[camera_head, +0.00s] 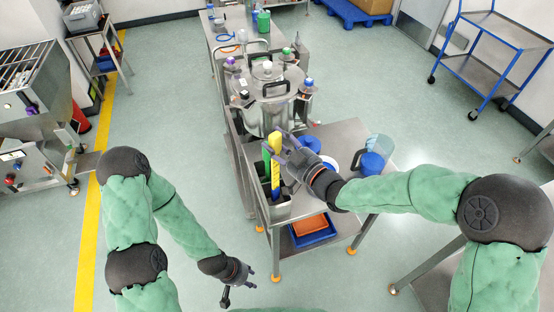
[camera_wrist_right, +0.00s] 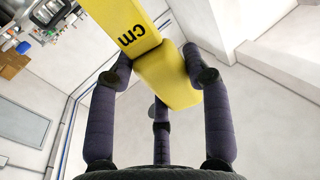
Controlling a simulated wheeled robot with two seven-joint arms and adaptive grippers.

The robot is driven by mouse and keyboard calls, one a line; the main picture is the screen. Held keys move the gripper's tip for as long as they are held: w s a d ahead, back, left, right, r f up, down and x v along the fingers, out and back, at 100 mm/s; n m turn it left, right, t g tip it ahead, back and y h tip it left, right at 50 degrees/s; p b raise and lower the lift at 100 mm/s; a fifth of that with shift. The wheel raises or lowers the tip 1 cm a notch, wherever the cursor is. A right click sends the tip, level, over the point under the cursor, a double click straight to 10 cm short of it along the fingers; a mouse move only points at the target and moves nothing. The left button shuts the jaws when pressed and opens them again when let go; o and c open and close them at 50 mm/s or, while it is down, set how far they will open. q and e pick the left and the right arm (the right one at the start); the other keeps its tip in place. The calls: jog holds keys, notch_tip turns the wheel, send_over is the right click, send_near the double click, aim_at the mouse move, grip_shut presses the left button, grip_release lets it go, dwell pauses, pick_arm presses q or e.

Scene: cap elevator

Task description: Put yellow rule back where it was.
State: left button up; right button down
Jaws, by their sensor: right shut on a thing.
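The yellow rule (camera_head: 275,165) stands roughly upright in the head view, above and partly in front of a metal holder (camera_head: 280,213) on the table's near left end. Whether its lower end is inside the holder I cannot tell. My right gripper (camera_head: 281,150) is shut on its upper part. In the right wrist view the rule (camera_wrist_right: 165,78), marked "cm", sits between the fingers of my right gripper (camera_wrist_right: 160,75). A green strip (camera_head: 266,158) and a blue piece (camera_head: 275,193) show close beside the rule. My left gripper (camera_head: 239,284) is open and empty, low over the floor.
The metal table (camera_head: 345,135) carries a steel vessel (camera_head: 270,92), a blue-and-clear jug (camera_head: 374,160) and blue items. An orange-and-blue tray (camera_head: 312,230) is on its lower shelf. A blue trolley (camera_head: 490,50) stands back right.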

aim_at(278, 154)
jog(key=shift+f+b, duration=0.3)
jog(key=shift+f, duration=1.85)
jog(key=shift+f, duration=0.1)
jog(key=c, duration=0.6)
grip_release()
jog(key=shift+o, duration=0.2)
